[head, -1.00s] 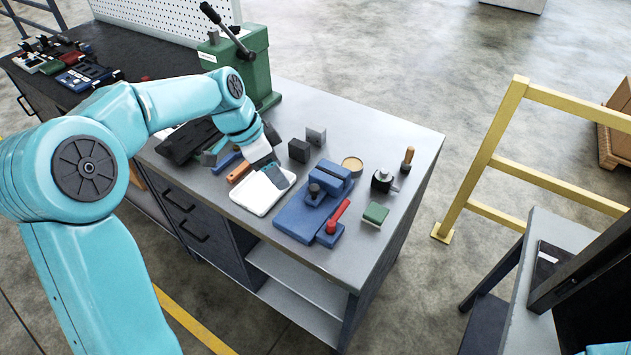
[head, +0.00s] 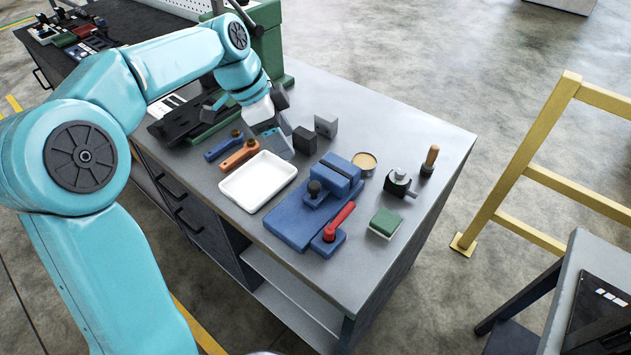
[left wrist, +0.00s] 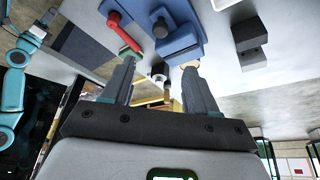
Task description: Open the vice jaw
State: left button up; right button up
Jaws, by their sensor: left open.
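The blue vice (head: 290,222) lies on the grey bench top, with a red handle (head: 341,219) at its near right end and a dark round knob (head: 314,189) on it. Its raised blue jaw block (head: 338,178) is at the far end. My left gripper (head: 284,124) is open and empty above the bench, left of and behind the vice, apart from it. In the left wrist view the two fingers (left wrist: 160,82) are spread, with the vice (left wrist: 178,42) and red handle (left wrist: 113,20) beyond them. My right gripper is not in view.
Near the vice are a white tray (head: 234,190), dark block (head: 304,140), grey angle block (head: 326,125), round tin (head: 365,161), dark clamp-like piece (head: 398,183), wooden-handled tool (head: 430,160) and green pad (head: 385,222). A yellow railing (head: 522,158) stands right.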

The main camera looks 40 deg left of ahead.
aim_at(312, 185)
pick_arm(q)
jog(key=p+x, duration=0.1)
jog(key=x, duration=1.4)
jog(key=shift+a+f, duration=0.1)
jog(key=shift+f, duration=0.05)
jog(key=shift+s, duration=0.15)
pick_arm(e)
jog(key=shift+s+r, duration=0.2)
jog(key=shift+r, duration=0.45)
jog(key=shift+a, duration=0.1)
